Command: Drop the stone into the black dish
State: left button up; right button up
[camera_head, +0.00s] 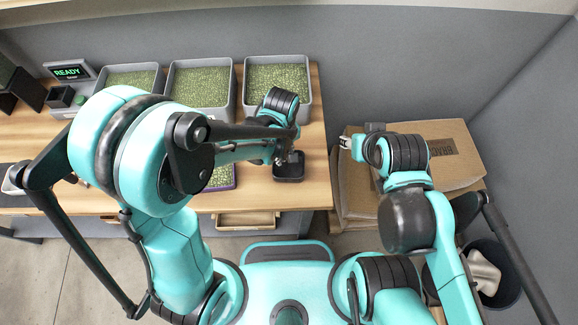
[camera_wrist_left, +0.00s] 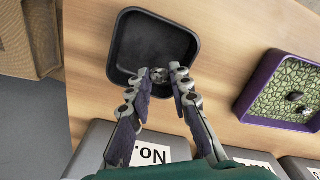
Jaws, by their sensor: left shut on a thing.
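The black dish (camera_head: 289,174) sits on the wooden table near its right end. It also shows in the left wrist view (camera_wrist_left: 150,40), where its visible floor is bare. My left gripper (camera_head: 281,160) is over the dish's edge, and its fingertips (camera_wrist_left: 160,77) reach the near rim in the wrist view. It is shut on a small grey stone (camera_wrist_left: 158,73), mostly hidden between the fingertips. My right gripper (camera_head: 346,143) is off the table's right side, above the cardboard boxes; its finger gap is too small to tell.
A purple tray (camera_wrist_left: 252,101) of green beans with dark lumps in it lies beside the dish. Several grey bins (camera_head: 279,61) of green beans line the table's back. Cardboard boxes (camera_head: 455,165) stand right of the table. A display reading READY (camera_head: 68,72) is far left.

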pick_arm(q)
jog(key=o, duration=0.9)
jog(key=shift+c, duration=0.2)
jog(key=shift+r, duration=0.1)
notch_tip(320, 180, up, 12)
jog(key=s+a+m+t+b, duration=0.2)
jog(key=a+m+t, duration=0.1)
jog(key=a, duration=0.6)
jog(key=s+a+m+t+b, duration=0.2)
jog(key=s+a+m+t, duration=0.1)
jog(key=a, duration=0.6)
jog(key=shift+t+b, duration=0.3)
jog(key=shift+t, duration=0.3)
